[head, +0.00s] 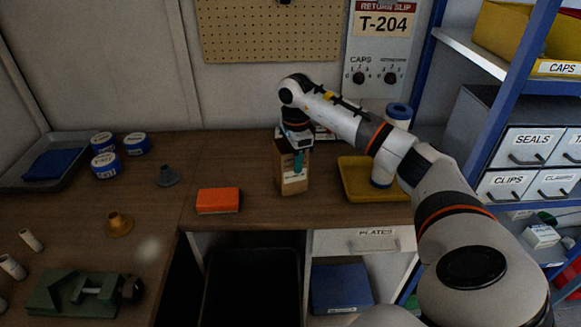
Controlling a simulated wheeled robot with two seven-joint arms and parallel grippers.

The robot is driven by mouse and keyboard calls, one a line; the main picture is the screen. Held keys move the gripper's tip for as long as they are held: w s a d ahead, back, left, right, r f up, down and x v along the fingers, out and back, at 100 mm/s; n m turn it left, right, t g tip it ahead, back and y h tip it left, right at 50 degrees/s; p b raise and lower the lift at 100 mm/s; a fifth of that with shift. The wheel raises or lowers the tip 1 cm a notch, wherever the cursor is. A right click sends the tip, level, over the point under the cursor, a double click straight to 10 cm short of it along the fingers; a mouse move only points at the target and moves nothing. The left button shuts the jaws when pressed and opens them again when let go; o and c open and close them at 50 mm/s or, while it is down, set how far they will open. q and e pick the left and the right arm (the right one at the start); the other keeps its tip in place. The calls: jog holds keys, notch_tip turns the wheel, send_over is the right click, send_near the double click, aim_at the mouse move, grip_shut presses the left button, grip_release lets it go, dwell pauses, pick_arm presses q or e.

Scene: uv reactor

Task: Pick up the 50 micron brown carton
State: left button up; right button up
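A brown carton (291,185) with a small white label stands upright on the wooden counter, near its front edge. The label is too small to read. My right gripper (298,165) is at the carton's top, pointing down. One teal finger shows in front of the carton's upper face. The other finger is hidden, so I cannot tell whether the gripper is closed on the carton. The gripper covers part of the carton's top. My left gripper is not in view.
An orange block (218,201) lies left of the carton, and a yellow tray (355,190) is close on its right. A dark funnel-like piece (167,177), blue-and-white rolls (137,144) and a green vise (75,295) are farther left. A blue-framed shelf (505,100) stands at the right.

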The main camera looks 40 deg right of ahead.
grip_shut()
jog(key=shift+r, duration=0.1)
